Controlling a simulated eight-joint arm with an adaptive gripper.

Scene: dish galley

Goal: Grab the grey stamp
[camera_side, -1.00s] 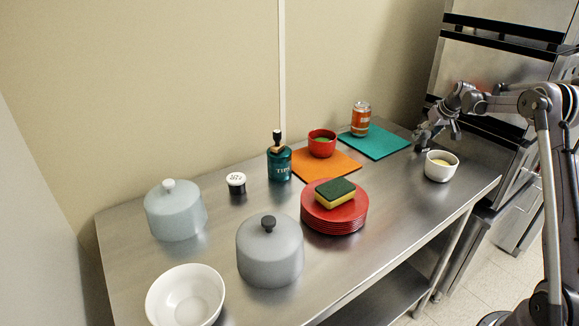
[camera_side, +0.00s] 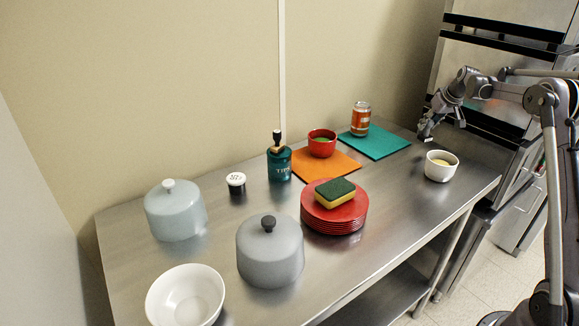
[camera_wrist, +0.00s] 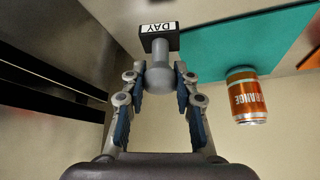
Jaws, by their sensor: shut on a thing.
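The grey stamp (camera_wrist: 160,73) is held in my gripper (camera_wrist: 158,88) in the wrist view. It has a rounded grey handle and a dark block with a white label reading "DAY". The two fingers are closed around the grey handle, and the block sticks out beyond the fingertips. In the side view my gripper (camera_side: 430,124) is above the back right part of the steel table, between the teal mat and a white bowl. The stamp is too small there to make out clearly.
A white bowl (camera_side: 441,167) stands close to my gripper. A jar with an orange label (camera_side: 360,118) stands on the teal mat (camera_side: 392,145). A red bowl (camera_side: 321,145), red plates (camera_side: 333,222) with a sponge (camera_side: 335,190), and lidded grey pots (camera_side: 270,256) stand farther left.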

